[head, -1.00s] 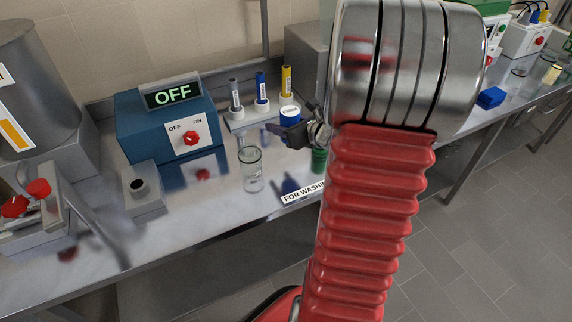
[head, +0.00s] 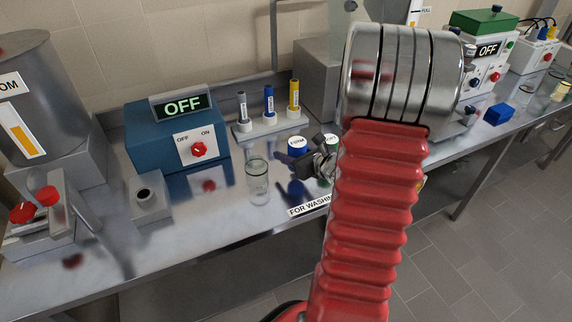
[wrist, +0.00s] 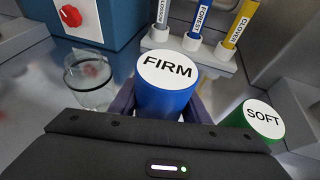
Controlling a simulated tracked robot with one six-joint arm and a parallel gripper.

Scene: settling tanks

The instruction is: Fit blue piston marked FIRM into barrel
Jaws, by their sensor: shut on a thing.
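The blue piston (wrist: 166,90) with a white top marked FIRM stands upright between my jaws in the wrist view. In the head view the piston (head: 297,144) is low over the bench; I cannot tell whether it touches. My gripper (head: 300,161) is shut on it, its fingers (wrist: 165,103) on both sides. A clear glass cylinder, which looks like the barrel, stands upright and apart on the bench, left of the piston, in the head view (head: 257,182) and the wrist view (wrist: 91,82).
A green piston marked SOFT (wrist: 262,120) stands close on the right. A rack (head: 262,127) with grey, blue and yellow labelled sticks is behind. A blue box (head: 180,140) reading OFF stands left. The bench's front edge is near the barrel.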

